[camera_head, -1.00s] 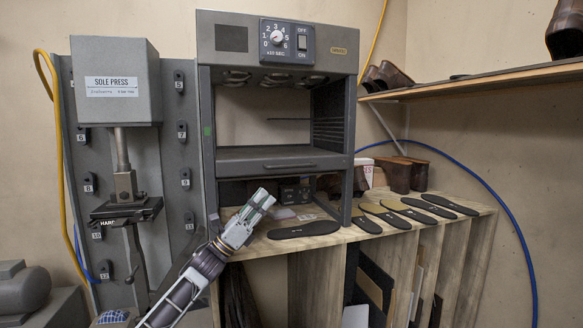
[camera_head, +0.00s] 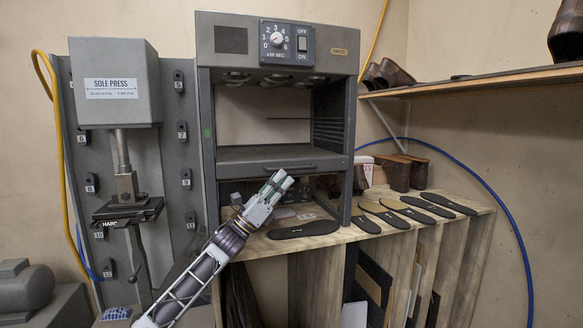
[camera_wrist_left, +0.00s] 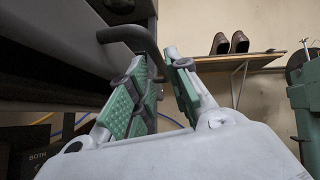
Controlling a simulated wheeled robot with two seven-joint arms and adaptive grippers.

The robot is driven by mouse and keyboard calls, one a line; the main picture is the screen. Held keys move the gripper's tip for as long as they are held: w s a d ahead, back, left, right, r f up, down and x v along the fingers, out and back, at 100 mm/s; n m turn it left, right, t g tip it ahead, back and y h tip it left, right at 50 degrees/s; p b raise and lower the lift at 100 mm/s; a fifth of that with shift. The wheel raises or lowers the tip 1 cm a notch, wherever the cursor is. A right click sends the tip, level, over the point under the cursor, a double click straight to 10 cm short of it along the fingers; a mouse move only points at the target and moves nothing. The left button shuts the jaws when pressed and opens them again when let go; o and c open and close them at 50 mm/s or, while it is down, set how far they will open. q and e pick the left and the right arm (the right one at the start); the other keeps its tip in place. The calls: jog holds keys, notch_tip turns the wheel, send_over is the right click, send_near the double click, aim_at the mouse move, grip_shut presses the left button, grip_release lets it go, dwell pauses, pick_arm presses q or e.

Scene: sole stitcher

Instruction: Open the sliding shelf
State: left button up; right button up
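The sliding shelf (camera_head: 235,161) is a dark grey tray in the tall grey machine, below its open chamber. It sits inside the frame, with a bar handle (camera_head: 305,166) on its front edge. My left gripper (camera_head: 281,178) is raised in front of the shelf, its tips just below the handle and overlapping its left part. In the left wrist view the dark handle (camera_wrist_left: 124,35) curves down close to the fingertips of my left gripper (camera_wrist_left: 162,62). The green-padded fingers stand apart with a gap; contact with the handle cannot be told. My right gripper is not in view.
A wooden bench (camera_head: 455,222) below holds several dark soles. A sole press (camera_head: 115,85) stands at the left. A wall shelf (camera_head: 470,82) with shoes is at the right. A control panel (camera_head: 287,42) with a dial and switch is above the chamber.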

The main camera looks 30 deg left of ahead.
aim_at(292, 169)
pick_arm(q)
jog(key=shift+p+x, duration=0.6)
jog(key=shift+x, duration=1.85)
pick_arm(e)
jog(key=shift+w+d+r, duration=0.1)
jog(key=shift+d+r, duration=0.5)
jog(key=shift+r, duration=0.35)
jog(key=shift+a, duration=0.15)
pick_arm(q)
grip_shut()
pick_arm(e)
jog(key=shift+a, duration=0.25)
